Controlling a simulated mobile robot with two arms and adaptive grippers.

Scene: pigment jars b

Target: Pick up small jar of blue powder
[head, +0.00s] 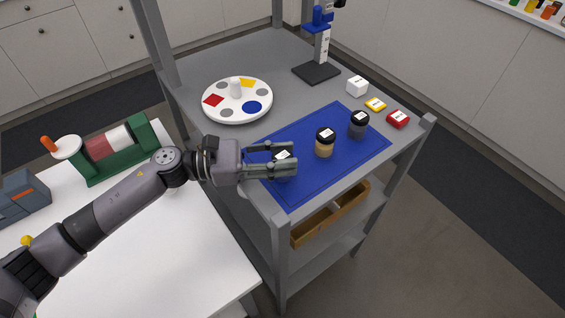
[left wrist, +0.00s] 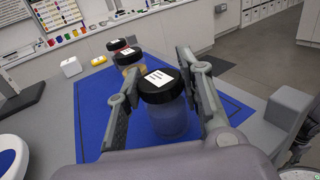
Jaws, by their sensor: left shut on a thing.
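My left gripper (head: 269,157) reaches in from the left over the blue mat (head: 294,190), its two fingers on either side of a small jar (head: 282,156). In the left wrist view, my left gripper (left wrist: 160,92) is shut on this jar, which has a black lid, a white label and bluish contents (left wrist: 168,120). It stands upright; I cannot tell whether its base touches the mat. In the head view the fingers hide most of it.
A round white palette (head: 216,89) with coloured wells lies behind the mat. A white block (head: 357,86), a yellow piece (head: 375,104) and a red piece (head: 398,119) sit at the right. A black-based stand (head: 316,72) is at the back. Shelf posts rise at the corners.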

